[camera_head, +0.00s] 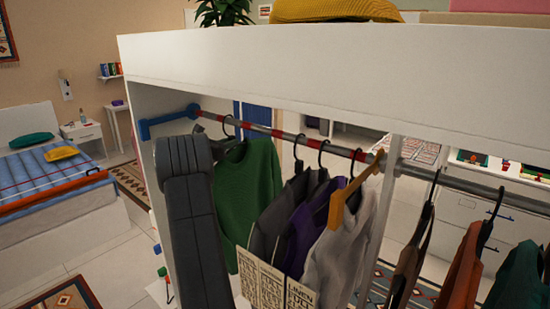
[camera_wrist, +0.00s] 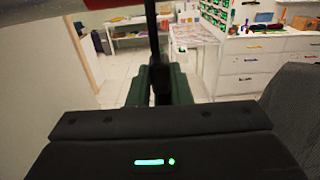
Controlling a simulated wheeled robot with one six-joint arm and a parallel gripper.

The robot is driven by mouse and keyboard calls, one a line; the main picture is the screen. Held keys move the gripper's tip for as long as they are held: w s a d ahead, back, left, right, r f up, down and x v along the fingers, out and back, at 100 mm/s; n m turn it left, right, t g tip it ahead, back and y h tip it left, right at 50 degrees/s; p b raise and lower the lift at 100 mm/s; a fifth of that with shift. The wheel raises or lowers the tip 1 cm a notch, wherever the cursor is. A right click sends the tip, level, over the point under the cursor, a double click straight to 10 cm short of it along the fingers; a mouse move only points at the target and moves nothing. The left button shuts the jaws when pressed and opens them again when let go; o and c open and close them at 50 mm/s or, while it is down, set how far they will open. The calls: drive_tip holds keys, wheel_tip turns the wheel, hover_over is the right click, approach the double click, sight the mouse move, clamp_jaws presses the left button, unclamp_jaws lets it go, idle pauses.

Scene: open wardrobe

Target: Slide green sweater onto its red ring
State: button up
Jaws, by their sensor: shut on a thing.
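The green sweater (camera_head: 248,185) hangs at the left end of the wardrobe rail, on a dark hanger (camera_head: 230,130). My gripper (camera_wrist: 160,88) is shut on the hanger. In the head view my gripper is mostly hidden behind my dark arm. One red ring (camera_head: 205,115) is on the rail left of the hanger hook; a longer red band (camera_head: 275,132) is to its right. Their exact gap to the hook is unclear.
Dark, purple (camera_head: 308,220) and light grey (camera_head: 338,250) garments hang to the right, with a yellow-orange hanger (camera_head: 350,195) among them. Brown, orange and teal garments hang farther right. A printed sign (camera_head: 268,285) stands low in front. A blue bracket (camera_head: 165,121) holds the rail's left end.

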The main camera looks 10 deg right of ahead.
drive_tip(key=shift+w+a, duration=0.6)
drive_tip(key=shift+w, duration=0.25)
drive_tip(key=o, duration=0.9)
drive_tip(key=shift+f, duration=0.1)
drive_tip(key=b+v, duration=0.4)
drive_tip(key=v, duration=1)
drive_tip(key=shift+b, duration=0.35)
drive_tip(key=shift+d, duration=0.1)
drive_tip(key=shift+p+x, duration=1.3)
drive_tip(key=shift+x, duration=2.75)
